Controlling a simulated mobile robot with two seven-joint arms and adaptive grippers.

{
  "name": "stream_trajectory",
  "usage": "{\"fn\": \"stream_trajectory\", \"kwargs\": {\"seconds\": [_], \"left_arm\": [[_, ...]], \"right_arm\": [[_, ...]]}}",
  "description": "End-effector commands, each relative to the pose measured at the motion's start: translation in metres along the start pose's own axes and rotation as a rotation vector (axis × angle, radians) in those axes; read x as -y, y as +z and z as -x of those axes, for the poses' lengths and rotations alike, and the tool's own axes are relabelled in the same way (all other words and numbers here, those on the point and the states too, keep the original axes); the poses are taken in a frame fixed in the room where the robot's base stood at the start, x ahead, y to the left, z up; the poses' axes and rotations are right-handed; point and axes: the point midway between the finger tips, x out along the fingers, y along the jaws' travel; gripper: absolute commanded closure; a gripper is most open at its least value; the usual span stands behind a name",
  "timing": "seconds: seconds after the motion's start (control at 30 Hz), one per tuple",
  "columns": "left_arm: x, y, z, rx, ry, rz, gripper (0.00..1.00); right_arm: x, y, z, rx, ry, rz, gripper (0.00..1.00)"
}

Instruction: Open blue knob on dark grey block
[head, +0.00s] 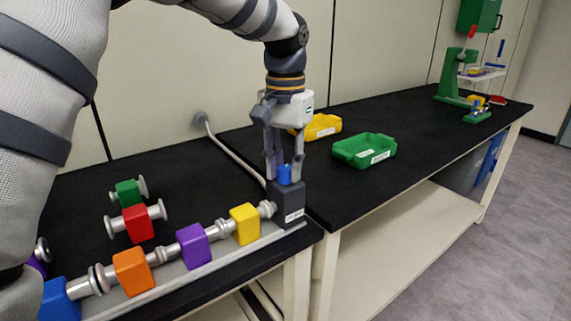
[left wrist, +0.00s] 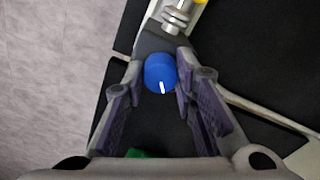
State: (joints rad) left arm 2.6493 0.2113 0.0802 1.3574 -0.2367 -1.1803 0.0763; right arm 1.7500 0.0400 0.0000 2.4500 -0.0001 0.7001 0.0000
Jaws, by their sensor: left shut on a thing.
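The blue knob (head: 284,174) sits on top of the dark grey block (head: 289,208) at the right end of the near row of blocks. My left gripper (head: 284,168) reaches down from above, with one finger on each side of the knob, shut on it. In the left wrist view the blue knob (left wrist: 160,73) lies between the fingertips of the left gripper (left wrist: 160,68). Its white mark points toward the lower edge of that view. The dark grey block (left wrist: 152,43) shows partly behind the knob. My right gripper is not in view.
A row of yellow (head: 245,224), purple (head: 194,245) and orange (head: 133,271) blocks joined by metal fittings leads left from the grey block. Red (head: 138,223) and green (head: 128,193) blocks stand behind. Yellow (head: 322,127) and green (head: 364,149) bins sit on the right bench.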

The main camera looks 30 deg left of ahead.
Motion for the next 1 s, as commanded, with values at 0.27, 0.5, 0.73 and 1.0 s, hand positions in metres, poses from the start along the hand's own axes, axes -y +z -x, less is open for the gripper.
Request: {"fn": "stream_trajectory", "kwargs": {"seconds": [0.27,0.5,0.73,1.0], "left_arm": [[0.0003,0.0000,-0.0003,0.001,0.001,-0.252,1.00],[0.0003,0.0000,-0.0003,0.001,-0.001,-0.441,1.00],[0.0003,0.0001,-0.0003,0.001,0.000,-0.564,1.00],[0.0006,0.0000,-0.0004,0.001,-0.001,-0.634,1.00]], "right_arm": [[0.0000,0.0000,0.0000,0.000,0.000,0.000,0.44],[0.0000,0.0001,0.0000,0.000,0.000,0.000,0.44],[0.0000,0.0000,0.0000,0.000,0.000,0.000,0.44],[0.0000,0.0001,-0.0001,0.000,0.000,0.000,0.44]]}}
